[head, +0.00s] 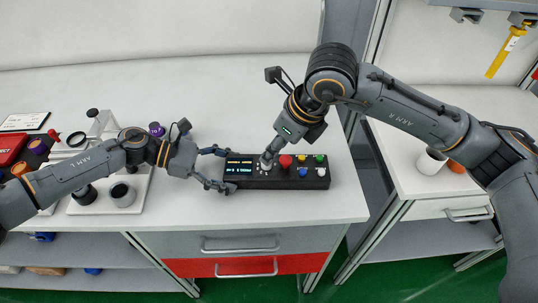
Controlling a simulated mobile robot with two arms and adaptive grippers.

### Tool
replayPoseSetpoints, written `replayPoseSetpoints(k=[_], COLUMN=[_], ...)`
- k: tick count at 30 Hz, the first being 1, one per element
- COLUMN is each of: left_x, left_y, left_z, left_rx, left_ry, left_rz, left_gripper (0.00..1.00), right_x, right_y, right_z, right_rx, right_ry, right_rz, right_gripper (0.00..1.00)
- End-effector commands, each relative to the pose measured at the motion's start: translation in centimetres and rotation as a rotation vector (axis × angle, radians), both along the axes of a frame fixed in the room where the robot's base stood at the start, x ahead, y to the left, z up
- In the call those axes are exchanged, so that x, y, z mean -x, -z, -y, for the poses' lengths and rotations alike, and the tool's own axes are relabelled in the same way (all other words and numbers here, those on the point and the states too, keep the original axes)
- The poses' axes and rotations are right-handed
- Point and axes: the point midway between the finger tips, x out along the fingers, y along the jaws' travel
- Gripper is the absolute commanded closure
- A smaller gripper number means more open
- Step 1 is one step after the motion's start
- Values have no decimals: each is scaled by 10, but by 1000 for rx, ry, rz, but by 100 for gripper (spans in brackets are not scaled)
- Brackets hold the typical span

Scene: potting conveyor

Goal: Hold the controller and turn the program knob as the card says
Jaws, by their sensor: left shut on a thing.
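The controller (315,183) is a black box lying on the white worktop, with a small lit display (240,163) at its left end. A large red button (285,161) and several small coloured buttons are on its top. My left gripper (230,170) is shut on the controller's left end, one finger on the far side and one on the near side. My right gripper (267,161) points down at the controller between the display and the red button. The program knob there is mostly hidden by its fingers, and their opening is unclear. A white card (25,121) lies far left, its text unreadable.
A white stand (140,187) with dark cups, a red case (10,149) and coloured round pieces are at the left. Drawers (240,243) are below the worktop's front edge. A white cup (431,161) stands on the right table. The worktop behind the controller is clear.

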Motion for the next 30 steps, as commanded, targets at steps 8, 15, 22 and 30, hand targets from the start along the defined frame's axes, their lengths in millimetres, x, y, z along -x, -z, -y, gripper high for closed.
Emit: replayPoseSetpoints(k=[8,15,22,30], left_x=[0,0,0,0], left_y=[0,0,0,0], left_z=[0,0,0,0], left_rx=[0,0,0,0], left_ry=[0,0,0,0], left_rz=[0,0,0,0], left_gripper=[48,48,48,48], right_x=[-10,-12,-12,-12], right_y=[40,49,49,49], right_z=[-14,-17,-17,-16], right_rx=[-1,0,0,-1], right_ry=[0,-2,-2,-1], right_rz=[-1,1,1,1], right_gripper=[55,55,63,100])
